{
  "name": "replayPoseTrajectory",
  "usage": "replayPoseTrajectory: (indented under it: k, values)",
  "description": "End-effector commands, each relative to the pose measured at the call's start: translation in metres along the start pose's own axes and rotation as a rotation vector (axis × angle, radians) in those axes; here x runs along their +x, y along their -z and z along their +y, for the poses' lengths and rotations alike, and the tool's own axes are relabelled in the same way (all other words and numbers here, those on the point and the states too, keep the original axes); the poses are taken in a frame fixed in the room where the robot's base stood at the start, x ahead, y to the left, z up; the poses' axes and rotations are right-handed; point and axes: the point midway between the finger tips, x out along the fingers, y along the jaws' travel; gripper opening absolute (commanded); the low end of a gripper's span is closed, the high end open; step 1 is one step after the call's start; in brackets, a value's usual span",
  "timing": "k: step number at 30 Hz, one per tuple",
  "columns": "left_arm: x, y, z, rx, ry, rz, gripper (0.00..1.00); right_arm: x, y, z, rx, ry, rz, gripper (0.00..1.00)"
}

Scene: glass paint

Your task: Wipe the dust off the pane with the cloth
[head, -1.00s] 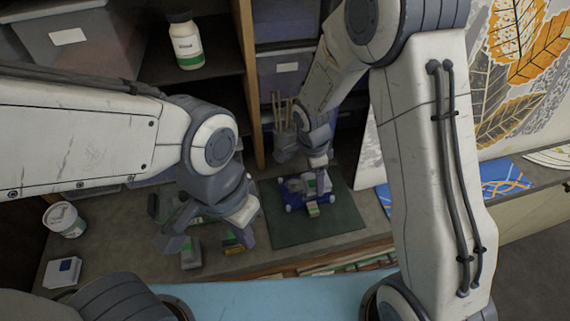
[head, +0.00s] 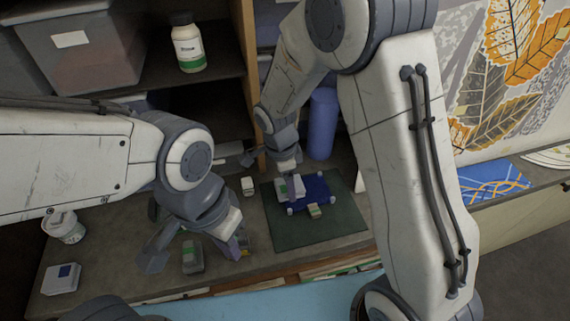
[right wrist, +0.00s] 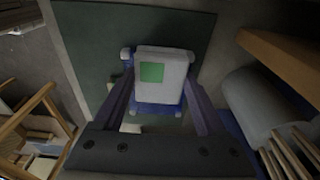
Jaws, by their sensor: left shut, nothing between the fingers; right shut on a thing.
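The blue pane (head: 318,187), with small pale pieces at its corners, lies on a dark green mat (head: 348,222). A small block with green and yellow (head: 314,212) sits at its near edge. My right gripper (head: 289,186) is shut on the cloth, a folded white pad with a green square (right wrist: 171,62), over the pane's left part. In the right wrist view the pad hides most of the pane; whether it touches is unclear. Dust cannot be made out. My left gripper (head: 238,243) is shut and empty, left of the mat, partly hiding a small yellowish item.
A grey block with green (head: 192,257), a white block (head: 248,186), a white box with a blue square (head: 62,278) and a white tub (head: 64,226) stand left of the mat. A blue cylinder (head: 322,123) stands behind it. Shelves rise behind.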

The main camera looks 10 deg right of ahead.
Motion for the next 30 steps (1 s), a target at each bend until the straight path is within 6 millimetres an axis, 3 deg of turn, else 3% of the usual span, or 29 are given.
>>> replayPoseTrajectory:
  k: [1,18,30]
  values:
    - [-0.007,0.001,0.001,0.001,0.000,0.000,0.00,-0.010,0.002,-0.001,0.002,0.004,-0.001,0.29]
    - [-0.042,0.002,0.003,0.007,0.000,0.000,0.00,-0.059,0.011,0.000,0.007,0.003,-0.001,0.29]
    - [-0.044,0.002,0.003,0.008,0.000,0.000,0.00,-0.063,0.011,0.000,0.006,0.002,-0.001,0.29]
